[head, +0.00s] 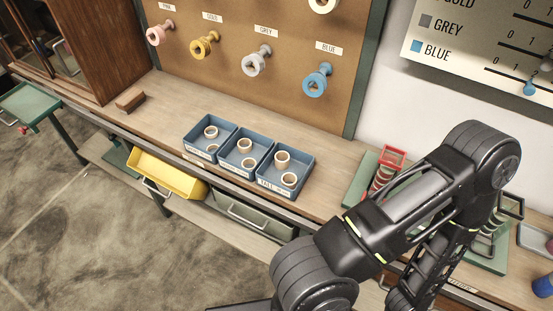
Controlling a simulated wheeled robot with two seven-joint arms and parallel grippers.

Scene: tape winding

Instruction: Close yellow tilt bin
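The yellow tilt bin (168,176) hangs under the front edge of the workbench, left of centre. It is tipped outward and stands open, with its inside showing. A metal handle (155,187) is on its front. One of my black arms fills the lower right of the head view, well to the right of the yellow bin. No gripper fingers show in this view, and nothing of mine touches the bin.
A grey-green bin (250,213) with a handle is right of the yellow one. Blue trays (209,137) with tape rolls stand on the bench above. A green tray (30,104) sticks out at far left. The floor (60,220) before the bins is clear.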

